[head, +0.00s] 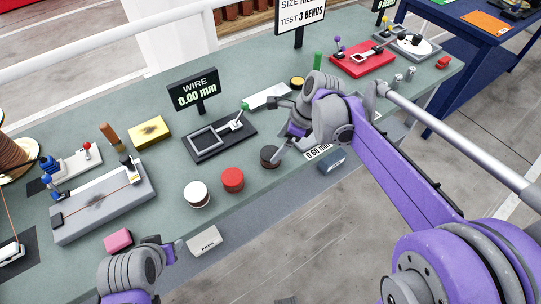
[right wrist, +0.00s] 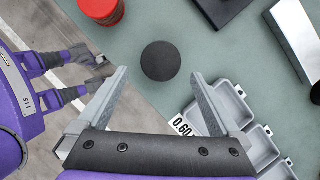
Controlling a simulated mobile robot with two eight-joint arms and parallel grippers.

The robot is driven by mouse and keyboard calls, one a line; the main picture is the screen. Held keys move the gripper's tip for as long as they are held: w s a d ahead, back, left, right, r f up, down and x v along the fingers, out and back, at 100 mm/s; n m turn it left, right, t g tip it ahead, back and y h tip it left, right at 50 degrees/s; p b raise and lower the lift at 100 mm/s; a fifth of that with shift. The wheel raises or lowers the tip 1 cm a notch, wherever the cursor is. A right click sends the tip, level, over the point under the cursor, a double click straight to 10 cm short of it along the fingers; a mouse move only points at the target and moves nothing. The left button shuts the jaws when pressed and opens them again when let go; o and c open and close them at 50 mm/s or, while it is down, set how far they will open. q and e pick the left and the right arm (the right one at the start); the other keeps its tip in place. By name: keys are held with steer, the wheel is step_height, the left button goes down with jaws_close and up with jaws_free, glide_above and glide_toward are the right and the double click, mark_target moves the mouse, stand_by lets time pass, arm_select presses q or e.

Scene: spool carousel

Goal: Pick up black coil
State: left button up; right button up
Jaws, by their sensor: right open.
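The black coil (head: 270,156) is a short dark disc on the green bench near its front edge, right of the red coil. In the right wrist view the black coil (right wrist: 160,61) is a round dark top, centred ahead of the fingers. My right gripper (head: 275,128) is open and empty above and beside the coil; its two fingers (right wrist: 160,75) stand apart, one to each side of the coil in the wrist view, apparently not touching it. My left gripper (head: 172,247) is low at the front edge of the bench; its jaw state is unclear.
A red coil (head: 232,180) and a white coil (head: 197,194) stand left of the black one. A dark frame fixture (head: 220,137) with a wire sign (head: 197,92) lies behind. Grey bins labelled 0.60 (right wrist: 232,105) are close to the right finger.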

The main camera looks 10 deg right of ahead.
mark_target(271, 153)
steer(key=shift+x, duration=3.15)
steer(key=shift+w+a+r, duration=0.15)
steer(key=shift+a, duration=0.05)
jaws_close()
